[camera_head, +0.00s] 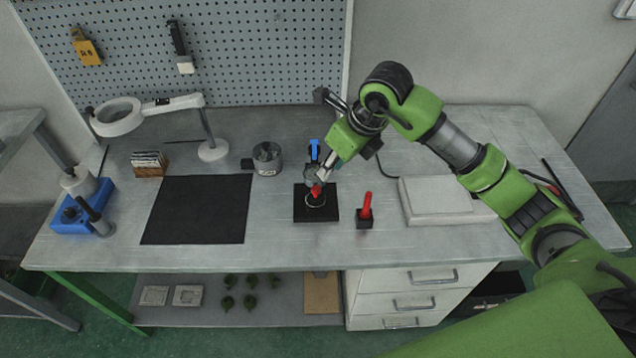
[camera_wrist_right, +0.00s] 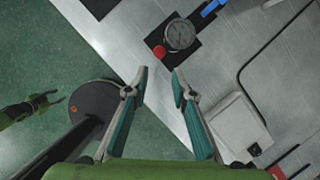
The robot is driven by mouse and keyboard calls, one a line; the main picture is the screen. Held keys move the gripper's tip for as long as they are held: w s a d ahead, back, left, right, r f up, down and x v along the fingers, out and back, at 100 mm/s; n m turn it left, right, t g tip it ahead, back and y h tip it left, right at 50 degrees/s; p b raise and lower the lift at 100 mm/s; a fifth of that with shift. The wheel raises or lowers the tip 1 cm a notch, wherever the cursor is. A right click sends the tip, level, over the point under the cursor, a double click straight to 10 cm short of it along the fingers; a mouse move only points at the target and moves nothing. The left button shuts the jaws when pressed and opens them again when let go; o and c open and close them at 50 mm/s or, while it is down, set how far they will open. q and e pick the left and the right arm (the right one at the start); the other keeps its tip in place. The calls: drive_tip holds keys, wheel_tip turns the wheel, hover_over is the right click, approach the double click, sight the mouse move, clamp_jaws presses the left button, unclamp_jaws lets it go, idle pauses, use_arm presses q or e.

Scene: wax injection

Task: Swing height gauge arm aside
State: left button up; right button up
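The height gauge stands on the table on a black square base (camera_head: 302,214), with a blue upper part (camera_head: 314,150) and a red tip (camera_head: 316,190). In the right wrist view its round dial (camera_wrist_right: 180,35) shows beyond the fingertips, with a red knob (camera_wrist_right: 159,51) beside it and a blue piece (camera_wrist_right: 212,8) above. My right gripper (camera_head: 330,168) hangs over the gauge in the head view, partly covering it. In the right wrist view this gripper (camera_wrist_right: 161,72) is open with nothing between its fingers. Whether a finger touches the gauge arm cannot be told. My left gripper is not in the head view.
A red-handled tool in a black block (camera_head: 365,218) stands just right of the gauge. A white box (camera_head: 440,197) lies further right. A black mat (camera_head: 197,210), a metal pot (camera_head: 266,158) and a magnifier lamp (camera_head: 212,148) are to the left. The table front is mostly clear.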

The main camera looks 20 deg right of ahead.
sight(316, 188)
drive_tip(key=p+x, duration=0.2)
drive_tip(key=x, duration=0.7)
drive_tip(key=shift+w+a+f+p, duration=0.1)
drive_tip(key=shift+w+f+p, duration=0.05)
drive_tip(key=shift+f+p, duration=0.25)
drive_tip(key=shift+w+a+f, duration=0.1)
drive_tip(key=shift+w+f, duration=0.15)
drive_tip(key=shift+f, duration=0.35)
clamp_jaws()
